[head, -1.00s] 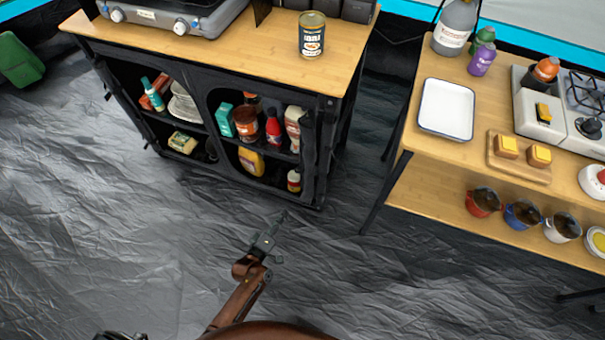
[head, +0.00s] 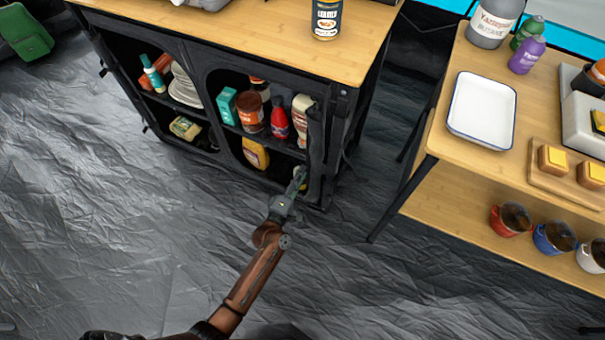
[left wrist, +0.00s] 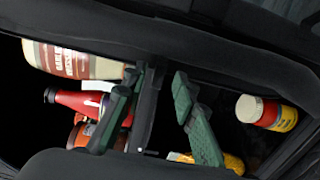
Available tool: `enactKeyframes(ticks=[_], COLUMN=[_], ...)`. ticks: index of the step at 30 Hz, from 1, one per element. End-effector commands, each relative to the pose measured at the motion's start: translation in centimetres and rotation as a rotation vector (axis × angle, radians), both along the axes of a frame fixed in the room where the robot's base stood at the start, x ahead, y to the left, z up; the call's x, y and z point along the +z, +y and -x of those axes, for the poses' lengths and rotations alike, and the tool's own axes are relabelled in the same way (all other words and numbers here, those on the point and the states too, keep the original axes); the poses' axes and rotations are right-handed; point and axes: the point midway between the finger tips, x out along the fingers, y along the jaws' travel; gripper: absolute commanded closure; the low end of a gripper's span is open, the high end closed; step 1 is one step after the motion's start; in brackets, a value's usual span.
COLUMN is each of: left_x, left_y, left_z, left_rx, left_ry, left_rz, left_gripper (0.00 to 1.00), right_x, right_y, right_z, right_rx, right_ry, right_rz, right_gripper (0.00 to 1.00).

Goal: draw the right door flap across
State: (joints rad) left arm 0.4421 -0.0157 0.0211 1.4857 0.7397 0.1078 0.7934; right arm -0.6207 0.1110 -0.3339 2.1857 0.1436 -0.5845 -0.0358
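The black kitchen cabinet (head: 338,120) has two open front compartments. The right door flap (head: 315,150) looks gathered in a dark upright roll along the right edge of the right opening. In the left wrist view, a black fabric band (left wrist: 200,45) across the top appears to be this flap. My left gripper (head: 298,180) is at the lower right of that opening, close to the flap's lower part. Its green fingers (left wrist: 158,105) are apart, with the dark shelf edge visible behind the gap and no fabric visibly held. My right gripper is out of view.
A table (head: 440,140) with a white tray (head: 482,110) stands to the right. The crinkled floor in front is clear.

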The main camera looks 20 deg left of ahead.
Motion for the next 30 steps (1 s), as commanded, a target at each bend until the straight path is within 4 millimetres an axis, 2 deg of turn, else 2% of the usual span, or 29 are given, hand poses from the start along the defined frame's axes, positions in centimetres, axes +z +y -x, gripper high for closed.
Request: enactKeyframes(ticks=[8,20,30], left_x=[0.09,0.05,0.02], left_y=[0.00,0.00,0.01], left_z=[-0.22,-0.19,-0.17], left_rx=[0.000,0.000,0.000], left_ry=[0.000,0.000,0.001], left_rz=[-0.001,-0.002,-0.002], left_gripper=[0.74,1.00,1.00], right_x=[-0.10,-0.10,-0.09], right_y=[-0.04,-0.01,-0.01], right_z=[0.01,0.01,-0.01], right_rx=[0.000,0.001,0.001], right_ry=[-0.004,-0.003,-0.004], right_rz=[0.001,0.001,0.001], right_gripper=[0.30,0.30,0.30])
